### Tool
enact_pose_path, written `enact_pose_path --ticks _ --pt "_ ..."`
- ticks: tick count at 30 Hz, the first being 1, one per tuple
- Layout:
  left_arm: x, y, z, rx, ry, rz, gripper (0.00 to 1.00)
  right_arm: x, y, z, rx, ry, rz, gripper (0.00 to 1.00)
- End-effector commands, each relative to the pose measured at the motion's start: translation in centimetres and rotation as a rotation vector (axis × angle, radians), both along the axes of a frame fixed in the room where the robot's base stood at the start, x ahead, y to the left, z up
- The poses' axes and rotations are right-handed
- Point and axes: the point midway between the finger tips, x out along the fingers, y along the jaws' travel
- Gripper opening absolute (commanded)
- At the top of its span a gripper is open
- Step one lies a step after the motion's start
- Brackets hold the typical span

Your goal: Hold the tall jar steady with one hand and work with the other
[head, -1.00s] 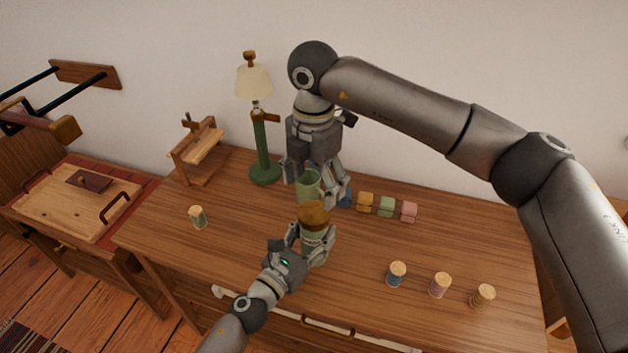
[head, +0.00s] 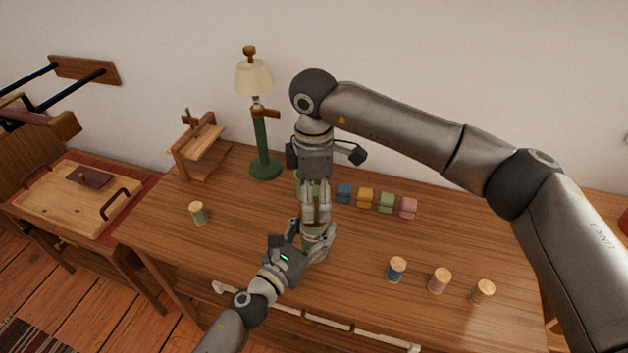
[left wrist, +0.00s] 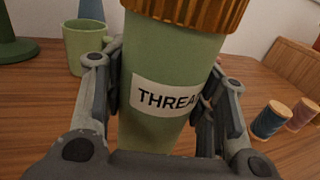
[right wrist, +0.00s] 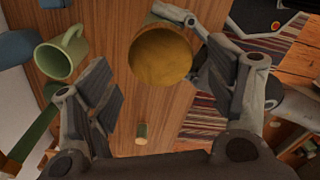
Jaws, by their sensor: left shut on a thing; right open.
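The tall jar (left wrist: 160,75) is green with a white label reading "THREA", the rest cut off, and a ribbed golden-brown lid (left wrist: 190,10). It stands upright in my left gripper (head: 314,240), whose fingers are shut on its body from both sides. In the head view the lid is mostly hidden by my right gripper (head: 316,212), which points straight down over it. In the right wrist view the round lid (right wrist: 162,55) lies between the open fingers, closer to the right one. I cannot tell whether a finger touches it.
A green mug (left wrist: 85,48) stands just behind the jar. Several small coloured blocks (head: 365,197) line the back of the desk, beside a green lamp (head: 262,135) and wooden stand (head: 200,150). Spools stand at front right (head: 440,282) and left (head: 198,212). The desk's left front is clear.

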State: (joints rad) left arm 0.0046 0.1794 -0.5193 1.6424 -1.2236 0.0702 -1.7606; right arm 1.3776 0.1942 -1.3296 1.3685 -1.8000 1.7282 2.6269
Motion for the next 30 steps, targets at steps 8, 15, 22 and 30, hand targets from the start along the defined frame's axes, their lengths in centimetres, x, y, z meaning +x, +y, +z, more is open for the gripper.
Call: enact_pose_path --ticks 8,15,22,30 --pt "0.0 0.0 0.0 0.001 0.001 0.000 0.00 0.0 0.0 -3.1 0.000 0.001 -0.001 0.77" --pt "0.0 0.0 0.0 0.001 0.001 0.000 0.00 0.0 0.0 -3.4 0.000 0.000 0.000 0.77" --pt "0.0 0.0 0.0 0.001 0.001 0.000 0.00 0.0 0.0 -3.4 0.000 0.000 0.000 0.59" --pt "0.0 0.0 0.0 0.000 0.000 0.000 0.00 0.0 0.0 -3.4 0.000 0.000 0.001 0.30"
